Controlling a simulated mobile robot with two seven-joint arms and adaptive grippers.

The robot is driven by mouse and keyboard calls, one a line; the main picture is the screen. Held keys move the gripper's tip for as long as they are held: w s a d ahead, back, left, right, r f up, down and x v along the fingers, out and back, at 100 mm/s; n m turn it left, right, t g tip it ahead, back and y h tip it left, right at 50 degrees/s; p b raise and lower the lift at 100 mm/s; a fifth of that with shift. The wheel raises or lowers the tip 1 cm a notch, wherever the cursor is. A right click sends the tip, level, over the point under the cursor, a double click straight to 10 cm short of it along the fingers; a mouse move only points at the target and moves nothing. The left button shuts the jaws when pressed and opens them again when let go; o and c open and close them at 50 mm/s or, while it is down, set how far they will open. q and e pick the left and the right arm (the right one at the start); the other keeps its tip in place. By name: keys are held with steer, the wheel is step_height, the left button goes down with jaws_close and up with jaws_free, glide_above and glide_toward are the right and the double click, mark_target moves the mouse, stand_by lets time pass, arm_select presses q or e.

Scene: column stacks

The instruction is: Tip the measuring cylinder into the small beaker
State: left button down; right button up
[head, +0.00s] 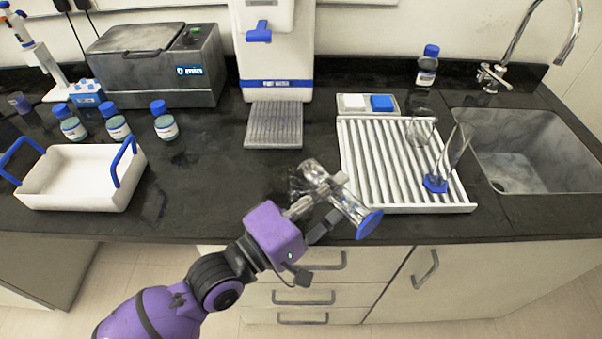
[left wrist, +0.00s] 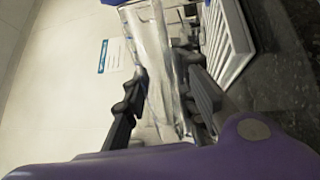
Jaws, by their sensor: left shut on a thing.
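A clear measuring cylinder (head: 347,204) with a blue foot is in my left gripper (head: 330,192), over the front part of the counter. It is strongly tilted, with its foot at the lower right and its mouth at the upper left. In the left wrist view the clear cylinder (left wrist: 155,65) lies between the two dark fingers (left wrist: 168,95). A faint clear glass shape (head: 296,184), probably the small beaker, shows beside the cylinder's mouth end. The gripper and cylinder partly hide it. I cannot tell whether they touch or whether any liquid is flowing. My right gripper is out of view.
A white ribbed rack (head: 372,165) at right holds another blue-footed cylinder (head: 436,183) and a clear glass vessel (head: 420,132). The sink (head: 525,150) is beyond it. A dispenser (head: 275,60) stands behind; a white tray (head: 80,180) and several bottles are left. The counter left of my gripper is clear.

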arm_select(q)
steer(key=shift+r, duration=0.2)
steer(key=shift+r+n, duration=0.1)
steer(key=shift+n, duration=0.2)
steer(key=shift+r+p, duration=0.1)
steer(key=shift+p, duration=0.3)
steer(key=shift+r+n, duration=0.1)
steer(key=shift+n, duration=0.3)
